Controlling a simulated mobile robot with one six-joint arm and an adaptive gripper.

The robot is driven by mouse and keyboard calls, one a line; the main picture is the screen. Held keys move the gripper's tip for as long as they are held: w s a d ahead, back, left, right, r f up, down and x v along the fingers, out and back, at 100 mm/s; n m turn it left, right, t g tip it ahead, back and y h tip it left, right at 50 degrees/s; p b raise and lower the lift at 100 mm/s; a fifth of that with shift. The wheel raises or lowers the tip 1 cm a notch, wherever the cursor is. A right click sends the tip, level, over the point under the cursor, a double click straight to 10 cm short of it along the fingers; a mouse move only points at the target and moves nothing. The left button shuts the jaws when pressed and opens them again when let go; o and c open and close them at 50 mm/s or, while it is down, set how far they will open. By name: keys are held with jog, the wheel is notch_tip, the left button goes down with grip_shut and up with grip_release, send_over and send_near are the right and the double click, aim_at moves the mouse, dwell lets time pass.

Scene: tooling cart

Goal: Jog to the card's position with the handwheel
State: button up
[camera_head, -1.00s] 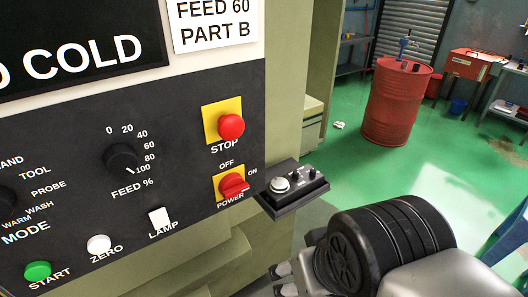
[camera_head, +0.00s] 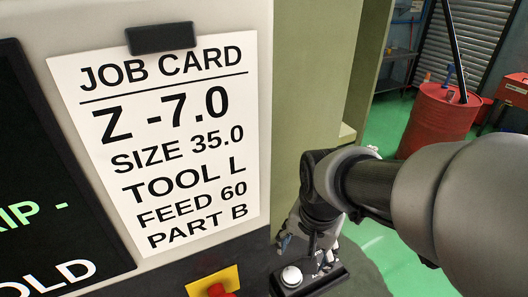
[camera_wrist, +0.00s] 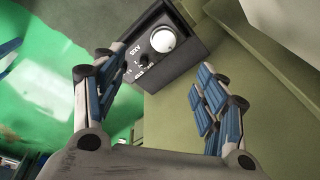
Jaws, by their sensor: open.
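The job card (camera_head: 170,125) on the panel reads Z -7.0, SIZE 35.0, TOOL L, FEED 60, PART B. The handwheel (camera_head: 291,276) is a round pale dial on a small black box (camera_head: 318,284) at the panel's lower right. My gripper (camera_head: 307,252) is above this box, pointing down. In the wrist view the handwheel (camera_wrist: 163,39) lies ahead, between and beyond the fingertips of my gripper (camera_wrist: 155,65). Both fingers are spread, with nothing between them. An axis selector (camera_wrist: 144,60) with small lettering sits beside the wheel. Its setting is too small to read.
A dark screen (camera_head: 55,180) left of the card shows part of a green line ending in "IP -". A red button on a yellow plate (camera_head: 200,286) shows at the bottom edge. A red drum (camera_head: 438,120) stands on the green floor behind my arm.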

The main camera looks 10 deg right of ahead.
aim_at(292, 274)
jog(key=w+m+g+p, duration=0.2)
jog(key=w+m+p, duration=0.3)
jog(key=p, duration=0.2)
jog(key=f, duration=0.9)
jog(key=f+b, duration=0.1)
jog(key=f, duration=0.7)
jog(key=shift+s+a+f, duration=0.1)
jog(key=shift+s+f, duration=0.1)
jog(key=shift+f, duration=0.15)
jog(key=c, duration=1.1)
jog(key=shift+o, duration=0.2)
jog(key=shift+n, duration=0.4)
